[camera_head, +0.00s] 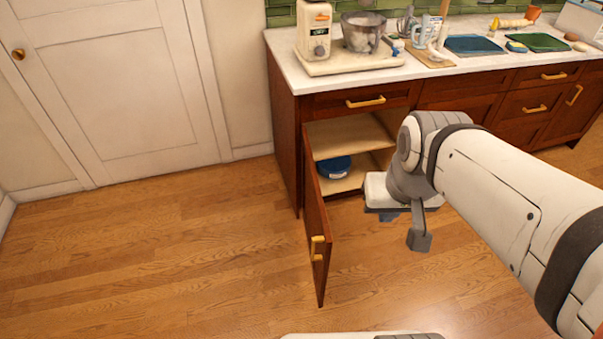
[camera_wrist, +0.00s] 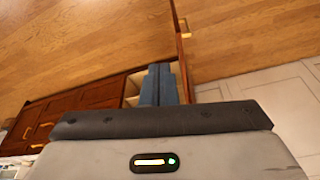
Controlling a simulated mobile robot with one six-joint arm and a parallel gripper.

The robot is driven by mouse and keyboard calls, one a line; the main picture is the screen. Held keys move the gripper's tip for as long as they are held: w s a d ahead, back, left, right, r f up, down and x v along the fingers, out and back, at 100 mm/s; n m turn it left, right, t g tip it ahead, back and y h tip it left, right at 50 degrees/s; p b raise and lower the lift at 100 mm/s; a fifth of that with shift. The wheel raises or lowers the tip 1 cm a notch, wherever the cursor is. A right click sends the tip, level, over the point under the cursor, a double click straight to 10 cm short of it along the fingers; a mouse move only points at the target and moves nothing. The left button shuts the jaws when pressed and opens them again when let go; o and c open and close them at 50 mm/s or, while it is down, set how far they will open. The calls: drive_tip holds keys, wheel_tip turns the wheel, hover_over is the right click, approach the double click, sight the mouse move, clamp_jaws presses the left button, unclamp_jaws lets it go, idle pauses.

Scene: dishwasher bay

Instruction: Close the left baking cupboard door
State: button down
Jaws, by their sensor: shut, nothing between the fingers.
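The left cupboard door (camera_head: 316,225) is a dark red-brown panel, swung wide open so it juts out from the counter. Its brass handle (camera_head: 318,247) is near its free edge. In the wrist view the door (camera_wrist: 179,45) is a thin strip close beside my fingers. My gripper (camera_head: 388,216) is in front of the open cupboard, to the right of the door, partly hidden by my wrist. In the wrist view my gripper's blue fingers (camera_wrist: 158,85) are together with nothing between them. I cannot tell whether they touch the door.
The cupboard's pale shelf (camera_head: 340,138) shows, with a blue round container (camera_head: 334,167) below it. The white counter (camera_head: 400,69) holds a mixer, a bowl and trays. A closed white room door (camera_head: 110,80) stands at left. The wooden floor (camera_head: 160,260) left of the cupboard is clear.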

drive_tip(key=shift+f, duration=0.1)
drive_tip(key=w+a+f+h+b, duration=0.2)
drive_tip(key=w+a+f+b, duration=0.2)
drive_tip(key=f+b, duration=0.6)
drive_tip(key=w+a+f+h+b, duration=0.1)
drive_tip(key=w+a+f+b, duration=0.35)
drive_tip(key=f+b, duration=0.55)
drive_tip(key=w+a+f+t+h+b, duration=0.2)
drive_tip(key=w+a+f+b, duration=0.3)
drive_tip(key=a+f+b, duration=0.85)
drive_tip(key=w+d+f+b, duration=0.3)
drive_tip(key=w+d+f, duration=0.2)
drive_tip(key=d+f, duration=0.3)
drive_tip(key=shift+d+f+b, duration=0.15)
drive_tip(key=shift+d+b, duration=0.05)
drive_tip(key=shift+b, duration=0.2)
drive_tip(key=shift+w, duration=0.1)
